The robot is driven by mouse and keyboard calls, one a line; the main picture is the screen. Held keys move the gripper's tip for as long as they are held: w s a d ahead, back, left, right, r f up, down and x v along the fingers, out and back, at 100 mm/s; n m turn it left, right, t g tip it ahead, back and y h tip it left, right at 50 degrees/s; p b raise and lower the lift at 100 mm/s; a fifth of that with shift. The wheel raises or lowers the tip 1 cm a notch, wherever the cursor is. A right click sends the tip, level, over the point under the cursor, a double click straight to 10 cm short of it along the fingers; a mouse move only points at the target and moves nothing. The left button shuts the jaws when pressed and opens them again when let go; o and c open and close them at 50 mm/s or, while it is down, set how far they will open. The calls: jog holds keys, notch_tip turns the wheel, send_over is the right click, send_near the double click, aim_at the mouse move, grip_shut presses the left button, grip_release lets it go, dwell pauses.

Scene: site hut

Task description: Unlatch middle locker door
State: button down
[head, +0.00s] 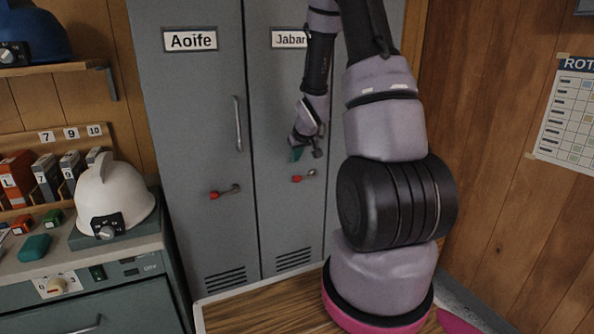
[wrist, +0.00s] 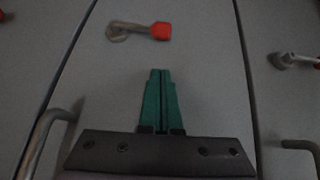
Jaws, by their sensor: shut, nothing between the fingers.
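The middle locker door (head: 277,100), labelled "Jabar…" with the rest hidden by my arm, is shut. Its latch lever (head: 304,177) has a red tip and lies about level; in the wrist view the lever (wrist: 140,29) is also near level, red tip to the right. My gripper (head: 296,154) is in front of this door, just above the latch in the head view. In the wrist view its teal fingers (wrist: 160,73) are together and empty, pointing toward the latch and apart from it in the picture. The door's bar handle (wrist: 45,140) shows at lower left there.
The left "Aoife" locker (head: 195,100) is shut, with its own bar handle (head: 238,123) and red-tipped latch (head: 225,192). My arm hides most of the right locker. A wooden tabletop (head: 270,307) lies below; a white helmet (head: 112,195) sits on the left cabinet.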

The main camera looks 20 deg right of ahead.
aim_at(297, 180)
notch_tip(297, 180, down, 5)
jog(key=shift+d, duration=0.15)
